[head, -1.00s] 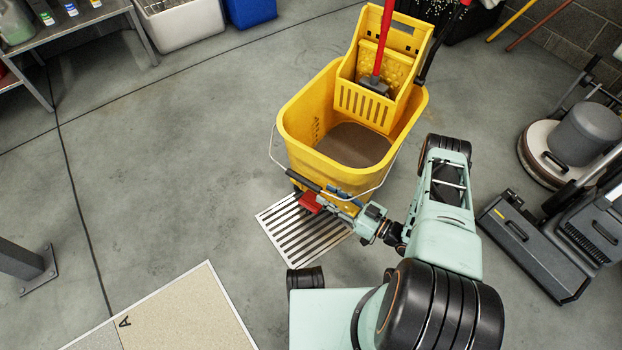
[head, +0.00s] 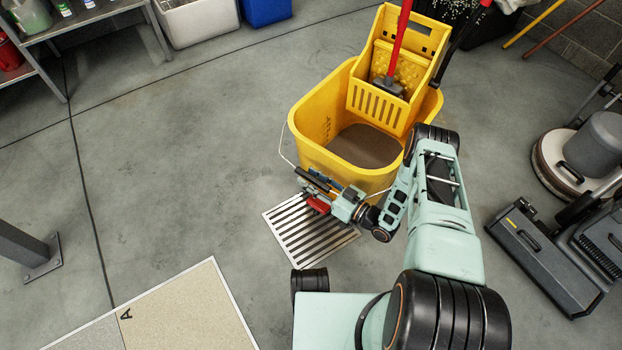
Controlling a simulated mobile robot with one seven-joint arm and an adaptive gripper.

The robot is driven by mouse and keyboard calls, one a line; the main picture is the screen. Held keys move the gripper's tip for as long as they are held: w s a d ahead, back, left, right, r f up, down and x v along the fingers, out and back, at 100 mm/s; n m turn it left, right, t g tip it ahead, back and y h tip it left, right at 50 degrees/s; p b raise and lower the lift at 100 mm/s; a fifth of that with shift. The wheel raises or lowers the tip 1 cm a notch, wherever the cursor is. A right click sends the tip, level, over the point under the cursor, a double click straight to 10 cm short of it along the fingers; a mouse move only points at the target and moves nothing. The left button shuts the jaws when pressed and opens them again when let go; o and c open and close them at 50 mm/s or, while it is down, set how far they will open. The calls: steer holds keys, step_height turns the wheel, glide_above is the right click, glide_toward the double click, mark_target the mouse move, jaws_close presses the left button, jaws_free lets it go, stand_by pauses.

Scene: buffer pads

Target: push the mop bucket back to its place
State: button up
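The yellow mop bucket (head: 310,140) stands upright on the concrete floor, with dark water inside. Its wringer (head: 412,55) sits at the far side, and a red-handled mop (head: 398,40) stands in the wringer. The wire bail hangs over the near-left side, with a dark grip at its low part. My gripper (head: 314,189) is at the bucket's near-left wall, by that grip. It overlaps the wall and grip in the picture; I cannot tell whether it touches or holds either. Its fingers are too small and covered to read. The bucket's wheels are mostly hidden.
A slotted floor drain (head: 300,235) lies just below my gripper. A pale board marked A (head: 185,310) is at the lower left, with a grey post (head: 25,250) beyond. Floor machines (head: 545,260) stand at the right. A shelf (head: 90,20) and bins are at the back.

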jaws_close()
steer(key=shift+d, duration=0.1)
stand_by(0.4)
